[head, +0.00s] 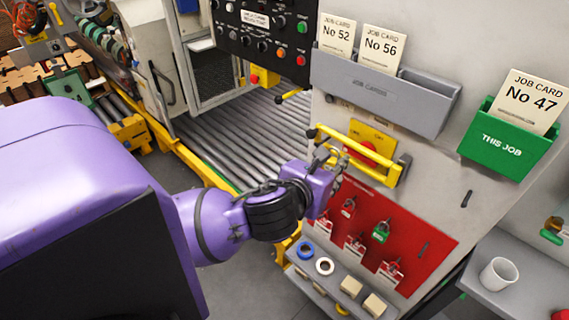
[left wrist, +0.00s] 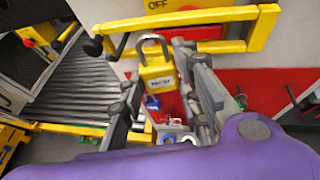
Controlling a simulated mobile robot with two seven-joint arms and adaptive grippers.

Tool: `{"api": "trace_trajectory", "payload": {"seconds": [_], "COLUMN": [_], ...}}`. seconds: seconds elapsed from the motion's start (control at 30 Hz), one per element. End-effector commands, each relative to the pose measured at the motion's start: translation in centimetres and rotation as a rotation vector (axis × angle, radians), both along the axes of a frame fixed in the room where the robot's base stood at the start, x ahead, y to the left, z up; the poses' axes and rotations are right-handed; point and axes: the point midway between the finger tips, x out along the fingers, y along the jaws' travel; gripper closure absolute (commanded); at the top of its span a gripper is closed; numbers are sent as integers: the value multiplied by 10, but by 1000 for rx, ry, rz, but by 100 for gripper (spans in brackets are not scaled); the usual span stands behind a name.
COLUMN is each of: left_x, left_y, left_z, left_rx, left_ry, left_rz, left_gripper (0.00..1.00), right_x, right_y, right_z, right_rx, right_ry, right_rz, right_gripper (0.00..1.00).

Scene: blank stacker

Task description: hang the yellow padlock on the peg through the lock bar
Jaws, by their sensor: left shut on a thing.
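The yellow padlock (left wrist: 158,76) is between the fingers of my left gripper (left wrist: 165,88), with its grey shackle upward. My left gripper is shut on it; in the head view my gripper (head: 328,160) is just in front of the panel and hides the padlock. The yellow lock bar (head: 348,152) crosses the panel over a red button. In the left wrist view the bar (left wrist: 225,14) is above and behind the padlock, and the shackle's top shows just below it. I cannot clearly make out the peg. My right gripper is not in view.
A red board (head: 415,235) with several padlocks and tags is below the lock bar. A ledge with tape rolls and small blocks (head: 350,285) is under it. Grey card holder (head: 375,85) and green card holder (head: 500,143) are on the panel. Rollers (head: 240,135) run to the left.

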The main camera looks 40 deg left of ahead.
Motion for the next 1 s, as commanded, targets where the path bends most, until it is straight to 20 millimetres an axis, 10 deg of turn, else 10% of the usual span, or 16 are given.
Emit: {"api": "trace_trajectory", "payload": {"seconds": [0.5,1.0], "left_x": [-36,-39], "left_y": [67,75], "left_z": [-9,-12], "left_rx": [11,1], "left_ry": [0,-3], "left_rz": [-407,-474], "left_gripper": [97,97], "right_x": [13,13], "right_y": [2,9], "right_z": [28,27], "right_rx": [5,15], "right_ry": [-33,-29], "right_rz": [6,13], "right_gripper": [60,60]}}
